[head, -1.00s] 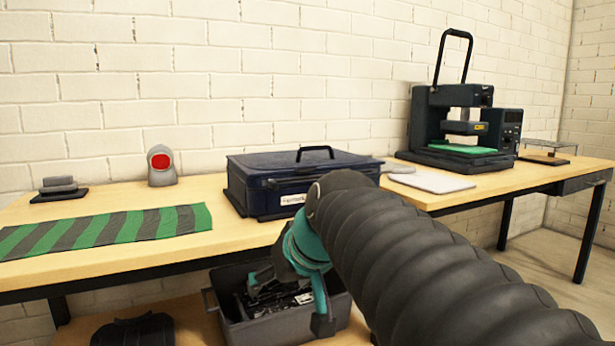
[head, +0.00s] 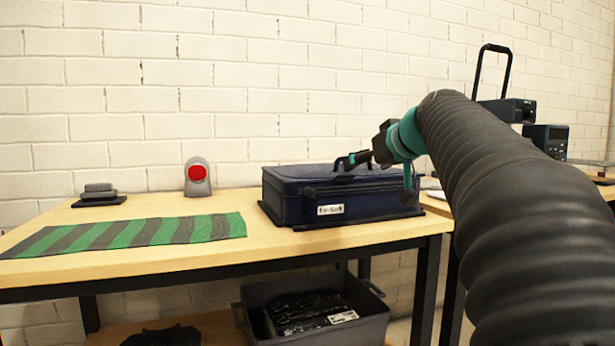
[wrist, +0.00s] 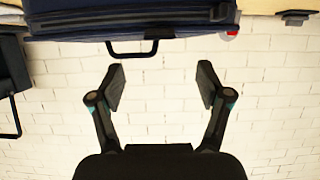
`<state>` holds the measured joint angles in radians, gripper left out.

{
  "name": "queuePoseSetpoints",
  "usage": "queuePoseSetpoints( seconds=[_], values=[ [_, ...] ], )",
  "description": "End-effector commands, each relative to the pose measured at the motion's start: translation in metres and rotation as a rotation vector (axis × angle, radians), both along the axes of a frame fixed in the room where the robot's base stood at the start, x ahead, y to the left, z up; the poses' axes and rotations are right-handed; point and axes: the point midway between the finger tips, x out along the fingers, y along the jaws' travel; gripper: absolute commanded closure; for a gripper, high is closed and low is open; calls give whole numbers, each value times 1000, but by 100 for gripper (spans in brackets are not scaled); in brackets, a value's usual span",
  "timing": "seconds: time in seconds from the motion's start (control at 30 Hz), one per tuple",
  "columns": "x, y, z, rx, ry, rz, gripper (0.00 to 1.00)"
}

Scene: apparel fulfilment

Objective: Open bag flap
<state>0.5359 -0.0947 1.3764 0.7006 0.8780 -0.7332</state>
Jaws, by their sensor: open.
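The dark blue bag (head: 290,209) sits on the table with its top flap closed and a white label on its front. Its top also shows along the upper edge of the wrist view (wrist: 120,22), where the black handle (wrist: 132,54) hangs down in that turned picture. My gripper (head: 378,177) is at the upper right of the bag in the head view and hides part of its top. In the wrist view my gripper (wrist: 162,85) has its fingers wide apart with nothing between them. The handle is just beyond the fingertips, and I see no contact.
A green-and-grey striped cloth (head: 130,236) lies left of the bag. A grey device with a red disc (head: 197,176) and a small dark stack (head: 99,195) stand behind it. A grey bin (head: 362,333) is under the table. A press (head: 508,110) stands right, partly behind my arm.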

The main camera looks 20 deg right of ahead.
Motion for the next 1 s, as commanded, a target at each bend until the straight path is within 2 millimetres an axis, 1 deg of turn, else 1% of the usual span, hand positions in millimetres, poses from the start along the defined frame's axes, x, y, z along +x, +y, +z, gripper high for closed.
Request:
queuePoseSetpoints(
  seconds=[0.03, 0.3, 0.5, 0.7, 0.97, 1.0],
  values=[
    [10, 1, -5, 1, 3, 3, 23],
    [56, 2, -24, 1, 4, 1, 23],
    [79, 2, -33, 0, 2, -1, 23],
    [89, 2, -38, 1, 2, -2, 23],
    [89, 2, -38, 1, 2, -4, 23],
    [89, 2, -38, 1, 2, -4, 30]
  ],
)
